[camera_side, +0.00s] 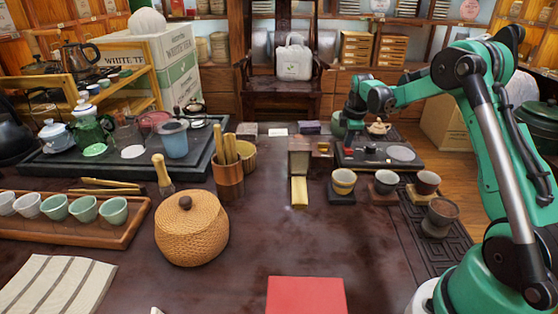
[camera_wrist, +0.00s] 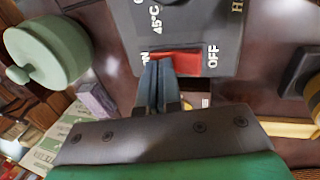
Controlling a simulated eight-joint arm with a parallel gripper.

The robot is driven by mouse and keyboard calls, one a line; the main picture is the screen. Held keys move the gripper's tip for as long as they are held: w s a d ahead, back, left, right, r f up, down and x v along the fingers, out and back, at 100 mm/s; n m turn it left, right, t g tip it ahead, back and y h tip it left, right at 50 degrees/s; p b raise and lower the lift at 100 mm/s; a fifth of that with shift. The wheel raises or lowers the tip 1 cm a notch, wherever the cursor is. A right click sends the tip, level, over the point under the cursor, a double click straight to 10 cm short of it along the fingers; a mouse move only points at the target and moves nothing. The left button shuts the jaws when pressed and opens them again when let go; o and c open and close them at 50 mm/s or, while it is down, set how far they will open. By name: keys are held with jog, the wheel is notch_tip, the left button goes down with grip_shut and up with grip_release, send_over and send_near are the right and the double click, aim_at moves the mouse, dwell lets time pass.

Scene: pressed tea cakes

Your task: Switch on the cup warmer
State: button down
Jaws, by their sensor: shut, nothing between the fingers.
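The cup warmer (camera_side: 400,153) is a dark slab with a pale round plate, at the back right in the side view. In the wrist view its grey panel (camera_wrist: 222,20) fills the top, with "45°C" printed on it. A red rocker switch (camera_wrist: 190,62) lies across the panel, with ON at its left end and OFF at its right. My gripper (camera_wrist: 160,68) is shut and empty. Its fingertips are over the ON end of the switch and hide part of it and its lettering. I cannot tell whether they touch it or which way the rocker is tilted.
A light green lidded pot (camera_wrist: 52,50) stands close to the left of my gripper in the wrist view. A woven lidded basket (camera_side: 192,235) and red sheet (camera_side: 306,295) lie nearer.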

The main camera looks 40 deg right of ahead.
aim_at(348, 149)
jog(key=shift+s+a+r, duration=0.15)
jog(key=shift+s+a, duration=0.25)
notch_tip(348, 149, up, 14)
jog(key=shift+s+a, duration=0.2)
dwell(0.5)
jog(key=s+a+r+m+t, duration=0.1)
jog(key=s+a+m+t, duration=0.25)
jog(key=a, duration=1.15)
jog(key=s+a+f+m+t+y, duration=0.1)
jog(key=s+a+f+m, duration=0.4)
jog(key=a, duration=0.5)
jog(key=s+y, duration=0.1)
jog(key=s, duration=0.1)
jog(key=shift+s+f, duration=0.3)
jog(key=shift+s, duration=0.1)
